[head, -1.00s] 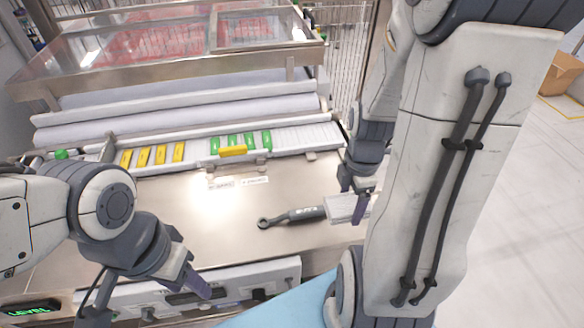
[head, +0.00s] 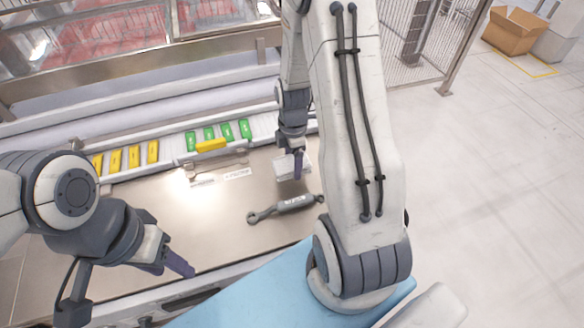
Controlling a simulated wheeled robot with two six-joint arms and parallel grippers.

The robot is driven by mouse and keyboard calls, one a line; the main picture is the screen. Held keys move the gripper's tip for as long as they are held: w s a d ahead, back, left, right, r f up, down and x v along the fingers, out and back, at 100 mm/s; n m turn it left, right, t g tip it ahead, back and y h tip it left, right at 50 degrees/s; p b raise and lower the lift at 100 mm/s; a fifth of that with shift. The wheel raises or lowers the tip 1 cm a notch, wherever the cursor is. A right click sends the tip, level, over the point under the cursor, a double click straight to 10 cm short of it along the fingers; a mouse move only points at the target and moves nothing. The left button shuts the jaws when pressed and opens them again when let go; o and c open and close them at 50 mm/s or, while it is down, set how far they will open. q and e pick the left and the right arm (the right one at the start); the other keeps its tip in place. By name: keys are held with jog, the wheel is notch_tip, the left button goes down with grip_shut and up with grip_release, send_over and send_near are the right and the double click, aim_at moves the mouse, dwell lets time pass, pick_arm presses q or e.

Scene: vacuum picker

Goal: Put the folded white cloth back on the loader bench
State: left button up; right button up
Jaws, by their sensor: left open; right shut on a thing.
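My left gripper (head: 180,266) is open and empty over the front left of the bench.
Yellow pieces (head: 134,156) and green pieces (head: 227,131) sit in a rail along the back. Bare bench lies left of the wrench. A cardboard box (head: 515,32) stands far right.

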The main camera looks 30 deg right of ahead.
aim_at(293, 173)
jog(key=shift+w+f+p, duration=0.1)
jog(key=shift+f+p, duration=0.2)
jog(key=shift+f, duration=1.75)
jog(key=shift+f, duration=0.3)
jog(key=o, duration=1.2)
jog(key=shift+o, duration=0.2)
jog(key=shift+a, duration=0.1)
jog(key=shift+s+f, duration=0.1)
jog(key=shift+s, duration=0.1)
